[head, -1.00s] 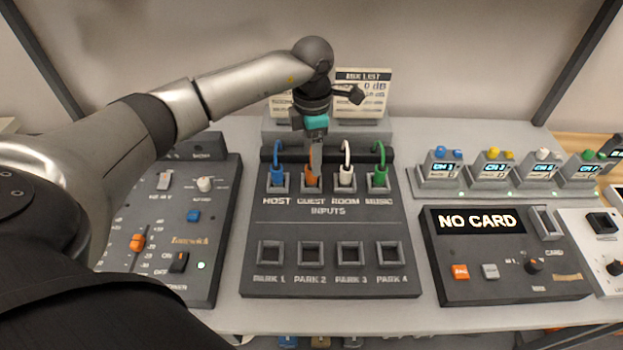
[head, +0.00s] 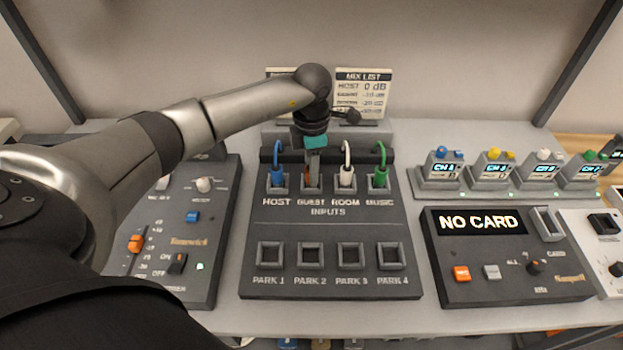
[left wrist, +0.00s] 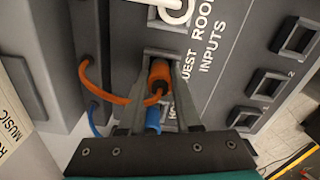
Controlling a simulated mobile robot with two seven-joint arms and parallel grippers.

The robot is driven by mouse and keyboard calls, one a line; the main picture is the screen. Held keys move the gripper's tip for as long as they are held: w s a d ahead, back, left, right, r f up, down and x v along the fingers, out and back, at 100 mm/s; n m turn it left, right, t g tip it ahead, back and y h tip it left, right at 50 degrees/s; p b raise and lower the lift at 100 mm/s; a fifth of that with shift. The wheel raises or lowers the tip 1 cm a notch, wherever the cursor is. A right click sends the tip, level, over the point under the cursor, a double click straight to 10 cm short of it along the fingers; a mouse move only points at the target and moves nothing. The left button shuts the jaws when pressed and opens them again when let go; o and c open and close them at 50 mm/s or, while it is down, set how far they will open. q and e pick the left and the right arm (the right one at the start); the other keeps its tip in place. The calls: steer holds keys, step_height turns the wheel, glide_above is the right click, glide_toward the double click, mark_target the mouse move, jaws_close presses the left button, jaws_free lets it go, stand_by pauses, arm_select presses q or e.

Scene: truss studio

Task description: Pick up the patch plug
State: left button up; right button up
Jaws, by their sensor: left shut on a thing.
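The orange patch plug (head: 307,177) stands at the GUEST socket of the patch panel (head: 330,223), in the upper row. It shows in the left wrist view (left wrist: 160,72) with its orange cable curving off to the left. My left gripper (head: 312,170) is over the GUEST socket, its fingers shut on the orange plug from both sides. In the head view the fingers hide much of the plug. The blue plug (head: 277,177) is at HOST, the white plug (head: 346,176) at ROOM and the green plug (head: 380,177) at MUSIC. My right gripper is not in view.
The empty PARK sockets (head: 310,256) line the panel's front. A fader box (head: 192,245) stands on the left and a NO CARD recorder (head: 500,250) on the right. A mix list card (head: 362,90) stands behind. Several small channel displays (head: 495,168) stand at the back right.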

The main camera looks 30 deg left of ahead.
arm_select(q)
jaws_close()
